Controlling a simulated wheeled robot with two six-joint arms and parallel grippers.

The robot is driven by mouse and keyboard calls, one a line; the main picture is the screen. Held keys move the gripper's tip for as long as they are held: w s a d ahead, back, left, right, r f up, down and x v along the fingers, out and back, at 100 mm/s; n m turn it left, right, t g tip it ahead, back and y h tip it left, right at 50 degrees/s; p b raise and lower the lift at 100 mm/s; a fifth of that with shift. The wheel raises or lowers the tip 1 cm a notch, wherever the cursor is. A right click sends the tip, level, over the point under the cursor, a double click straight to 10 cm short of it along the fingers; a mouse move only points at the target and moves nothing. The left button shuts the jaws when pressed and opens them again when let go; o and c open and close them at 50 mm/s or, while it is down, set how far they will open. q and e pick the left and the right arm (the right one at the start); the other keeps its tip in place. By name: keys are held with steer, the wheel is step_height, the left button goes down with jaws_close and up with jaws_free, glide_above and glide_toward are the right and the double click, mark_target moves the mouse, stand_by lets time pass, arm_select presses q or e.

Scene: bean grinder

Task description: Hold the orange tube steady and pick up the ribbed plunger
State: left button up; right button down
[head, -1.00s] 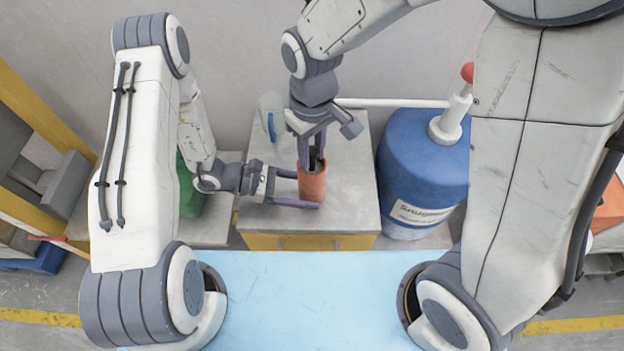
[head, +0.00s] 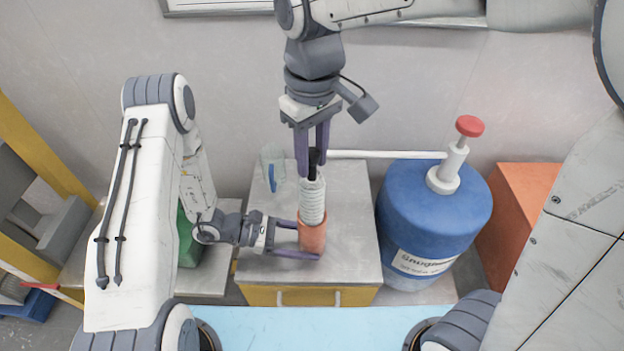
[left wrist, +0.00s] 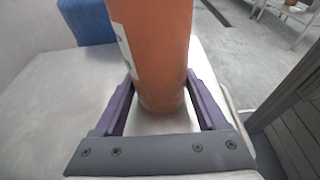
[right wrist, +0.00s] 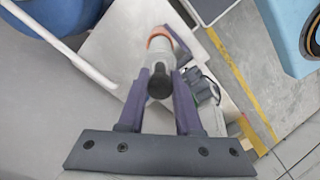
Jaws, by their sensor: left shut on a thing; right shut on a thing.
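The orange tube (head: 312,238) stands upright on the grey cabinet top. My left gripper (head: 297,238) is shut around its lower part from the left; the left wrist view shows the tube (left wrist: 152,60) between the two purple fingers (left wrist: 165,100). The ribbed plunger (head: 312,200) is whitish with a dark top, and its lower end is hidden in or behind the tube's mouth. My right gripper (head: 312,155) is above, pointing down, shut on the plunger's dark top. In the right wrist view the dark knob (right wrist: 160,84) sits between the fingers, with the orange rim beyond it.
A clear cup with a blue mark (head: 272,168) stands at the back left of the cabinet top (head: 350,230). A blue tank (head: 430,220) with a red knob stands to the right, its white pipe (head: 390,154) running behind the plunger. The front right of the cabinet top is free.

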steer(key=shift+r, duration=2.4)
arm_select(q)
steer(key=o, duration=0.9)
steer(key=v, duration=1)
steer(key=shift+w+a+r, duration=0.1)
steer(key=shift+a, duration=0.15)
steer(key=shift+v, duration=0.75)
